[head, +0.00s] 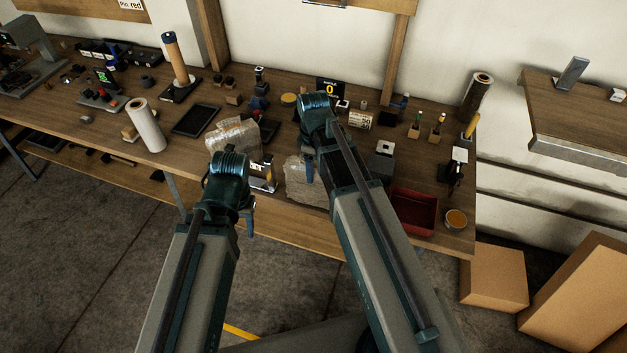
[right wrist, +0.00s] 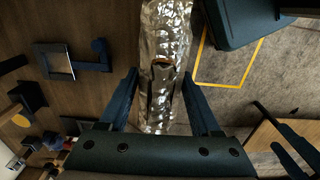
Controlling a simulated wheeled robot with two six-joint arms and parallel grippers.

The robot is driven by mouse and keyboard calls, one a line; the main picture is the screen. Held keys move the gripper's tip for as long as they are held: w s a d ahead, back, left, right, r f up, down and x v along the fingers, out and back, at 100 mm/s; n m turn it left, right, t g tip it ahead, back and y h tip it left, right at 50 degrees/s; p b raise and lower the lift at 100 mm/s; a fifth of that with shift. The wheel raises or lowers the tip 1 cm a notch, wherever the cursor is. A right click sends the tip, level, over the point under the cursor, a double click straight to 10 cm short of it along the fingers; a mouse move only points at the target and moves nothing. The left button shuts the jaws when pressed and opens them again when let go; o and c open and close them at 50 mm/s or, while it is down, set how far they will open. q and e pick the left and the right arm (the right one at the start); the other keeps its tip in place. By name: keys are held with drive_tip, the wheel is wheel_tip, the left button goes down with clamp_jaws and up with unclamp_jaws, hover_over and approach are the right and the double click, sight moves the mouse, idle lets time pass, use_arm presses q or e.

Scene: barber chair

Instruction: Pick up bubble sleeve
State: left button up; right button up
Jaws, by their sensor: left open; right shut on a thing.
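A clear, crinkled bubble sleeve (head: 306,192) is at the front edge of the workbench in the head view. In the right wrist view the shiny sleeve (right wrist: 165,40) runs between the fingers of my right gripper (right wrist: 162,88), which is shut on it. In the head view the right gripper (head: 308,168) is partly hidden by its own wrist. A second crinkled clear packet (head: 236,135) lies on the bench behind my left wrist. My left gripper (head: 249,222) is open and points down in front of the bench edge, with one finger showing.
The workbench (head: 190,150) is crowded. A white roll (head: 146,125) and a dark tray (head: 194,120) are at left. A red bin (head: 411,212) and a round tin (head: 456,219) are at right. Cardboard boxes (head: 494,276) stand on the floor. The floor at front left is clear.

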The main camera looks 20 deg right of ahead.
clamp_jaws()
drive_tip(key=shift+r, duration=0.2)
wheel_tip(320, 180, up, 18)
drive_tip(key=p, duration=1.8)
drive_tip(key=shift+f, duration=0.15)
